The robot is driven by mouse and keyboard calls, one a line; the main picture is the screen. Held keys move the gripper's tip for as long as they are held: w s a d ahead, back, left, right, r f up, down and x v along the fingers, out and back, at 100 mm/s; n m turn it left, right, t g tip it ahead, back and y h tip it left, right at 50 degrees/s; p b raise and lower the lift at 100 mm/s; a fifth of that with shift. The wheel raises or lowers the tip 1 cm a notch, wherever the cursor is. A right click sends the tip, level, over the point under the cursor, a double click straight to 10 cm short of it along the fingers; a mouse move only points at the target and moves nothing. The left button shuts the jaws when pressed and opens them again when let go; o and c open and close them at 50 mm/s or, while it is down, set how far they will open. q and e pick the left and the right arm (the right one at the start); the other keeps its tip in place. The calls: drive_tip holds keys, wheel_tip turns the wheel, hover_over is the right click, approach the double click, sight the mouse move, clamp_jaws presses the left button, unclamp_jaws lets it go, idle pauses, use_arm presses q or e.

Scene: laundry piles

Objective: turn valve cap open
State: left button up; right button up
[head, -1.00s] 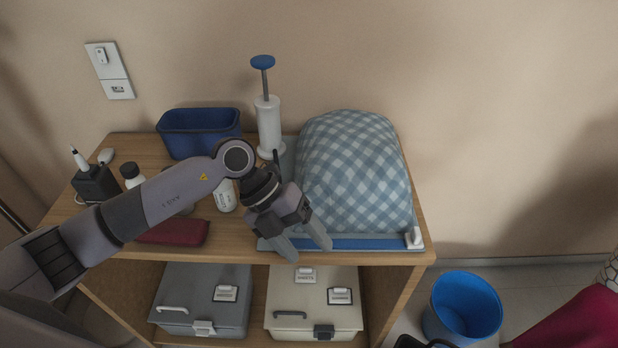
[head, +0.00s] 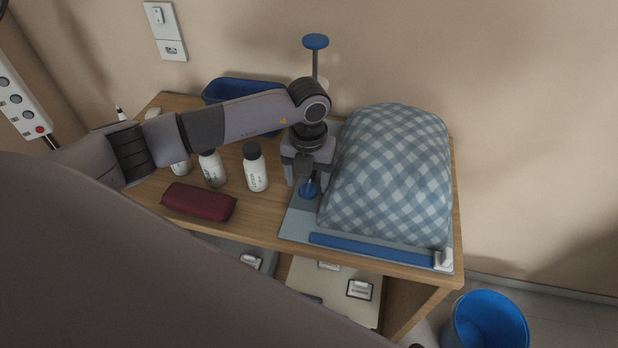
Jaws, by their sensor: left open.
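The vacuum bag (head: 390,175) with blue-and-white checked contents sits on the shelf top. Its flat left margin is pale grey-blue, and a blue slide seal (head: 375,247) runs along its front edge, with a white clip at the right end. A small round blue valve cap (head: 309,189) is on the flat left margin. My left gripper (head: 306,186) is open, pointing down, with its fingers around or just above the cap; I cannot tell whether they touch it. The gripper body partly hides the cap. My right gripper is not in view.
A pump with a blue handle (head: 316,42) stands behind my left arm. Several white bottles (head: 256,172) with black caps, a dark red case (head: 199,202) and a blue bin (head: 230,92) stand left. Boxes sit below; a blue bucket (head: 487,322) is on the floor, right.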

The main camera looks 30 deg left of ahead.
use_arm(q)
drive_tip(key=shift+f, duration=0.65)
drive_tip(key=shift+c, duration=0.3)
drive_tip(key=c, duration=1)
